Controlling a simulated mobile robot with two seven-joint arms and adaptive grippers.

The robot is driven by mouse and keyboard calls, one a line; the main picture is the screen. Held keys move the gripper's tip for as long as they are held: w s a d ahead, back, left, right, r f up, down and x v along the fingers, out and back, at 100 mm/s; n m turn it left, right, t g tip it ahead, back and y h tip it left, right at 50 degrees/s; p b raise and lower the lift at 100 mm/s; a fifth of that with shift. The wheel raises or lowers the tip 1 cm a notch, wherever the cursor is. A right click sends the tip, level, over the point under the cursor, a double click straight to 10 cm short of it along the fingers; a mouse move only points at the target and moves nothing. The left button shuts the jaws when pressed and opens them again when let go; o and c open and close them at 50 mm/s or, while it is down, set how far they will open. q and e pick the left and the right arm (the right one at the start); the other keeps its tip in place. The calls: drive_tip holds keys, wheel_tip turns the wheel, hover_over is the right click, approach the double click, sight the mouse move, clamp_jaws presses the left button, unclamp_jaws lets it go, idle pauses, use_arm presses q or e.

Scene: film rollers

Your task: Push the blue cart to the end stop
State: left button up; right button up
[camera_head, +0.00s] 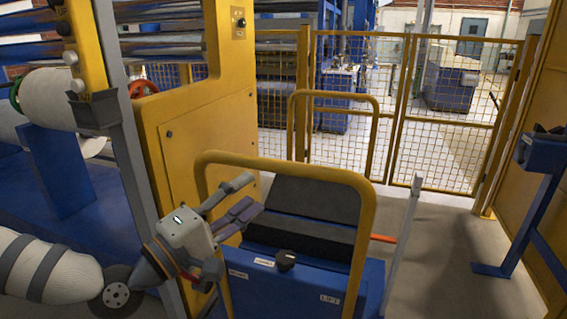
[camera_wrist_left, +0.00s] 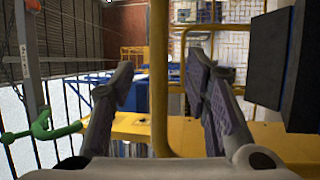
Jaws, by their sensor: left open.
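The blue cart (camera_head: 300,290) stands in front of me, with a black sloped top, a dark knob and white labels. Its near yellow loop handle (camera_head: 365,215) rises around the top. My left gripper (camera_head: 246,196) is open at the handle's left side. In the left wrist view, a yellow upright bar (camera_wrist_left: 159,110) shows between the spread fingers of the left gripper (camera_wrist_left: 160,75), with gaps on both sides. The fingers do not grip it. I cannot clearly make out an end stop. My right gripper is not in view.
A pale post (camera_head: 404,245) with a red bar stands right of the cart. A yellow mesh fence (camera_head: 460,120) closes the back. A blue stand (camera_head: 540,195) is far right. Floor between is clear.

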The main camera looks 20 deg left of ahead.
sight(277, 172)
use_arm(q)
drive_tip(key=x, duration=1)
drive_tip(key=shift+w+d, duration=0.15)
drive_tip(key=shift+d, duration=0.05)
clamp_jaws()
drive_tip(key=shift+f, duration=0.1)
